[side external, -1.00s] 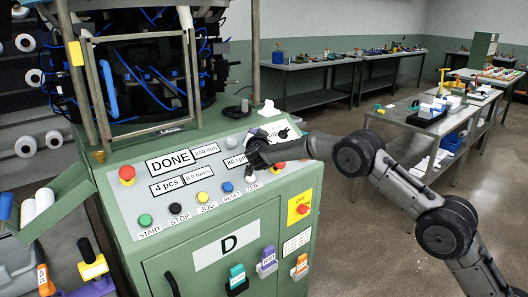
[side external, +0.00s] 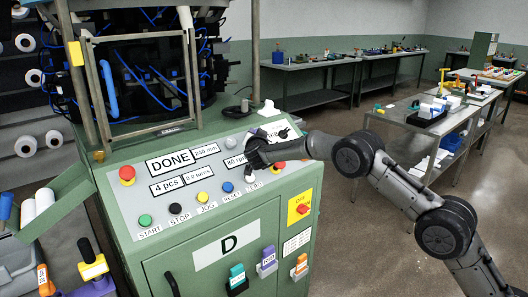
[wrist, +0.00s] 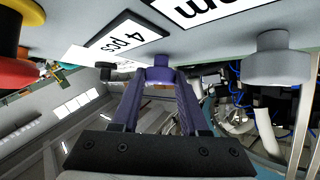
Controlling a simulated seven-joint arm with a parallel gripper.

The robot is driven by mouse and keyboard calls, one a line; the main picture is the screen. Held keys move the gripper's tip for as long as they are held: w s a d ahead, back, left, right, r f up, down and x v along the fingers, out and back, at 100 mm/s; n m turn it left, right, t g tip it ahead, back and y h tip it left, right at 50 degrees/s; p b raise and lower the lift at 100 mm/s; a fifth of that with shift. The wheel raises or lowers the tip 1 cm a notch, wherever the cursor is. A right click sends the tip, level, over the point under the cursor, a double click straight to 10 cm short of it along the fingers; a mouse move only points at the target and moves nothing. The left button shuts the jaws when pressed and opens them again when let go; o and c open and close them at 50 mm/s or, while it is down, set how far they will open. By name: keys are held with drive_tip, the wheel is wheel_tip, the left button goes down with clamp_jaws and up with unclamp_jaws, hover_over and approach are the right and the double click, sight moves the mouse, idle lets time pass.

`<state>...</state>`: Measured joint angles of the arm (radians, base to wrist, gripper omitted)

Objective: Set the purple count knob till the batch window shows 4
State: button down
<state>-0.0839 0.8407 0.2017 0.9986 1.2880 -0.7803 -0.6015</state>
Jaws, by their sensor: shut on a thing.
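The purple count knob (wrist: 160,68) is in the middle of the wrist view, between the tips of my gripper (wrist: 160,78). The fingers are shut on it. In the side view my gripper (side external: 258,158) is at the right part of the sloped panel and hides the knob.
The green machine's panel (side external: 130,215) carries a DONE window (side external: 170,161), other readouts, a red stop button (side external: 127,174) and a row of coloured buttons. A grey knob (wrist: 278,60) stands beside my gripper in the wrist view. Open floor lies right of the machine.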

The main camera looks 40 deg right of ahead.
drive_tip(key=shift+d+r, duration=0.1)
drive_tip(key=shift+r, duration=0.1)
drive_tip(key=c, duration=0.8)
unclamp_jaws()
drive_tip(key=shift+o, duration=0.3)
drive_tip(key=shift+f, duration=0.1)
drive_tip(key=shift+s+r, duration=0.55)
drive_tip(key=shift+r, duration=0.25)
drive_tip(key=shift+s+r, duration=0.6)
drive_tip(key=shift+r, duration=0.2)
drive_tip(key=shift+s+r, duration=0.55)
drive_tip(key=shift+r, duration=0.25)
drive_tip(key=o, duration=0.3)
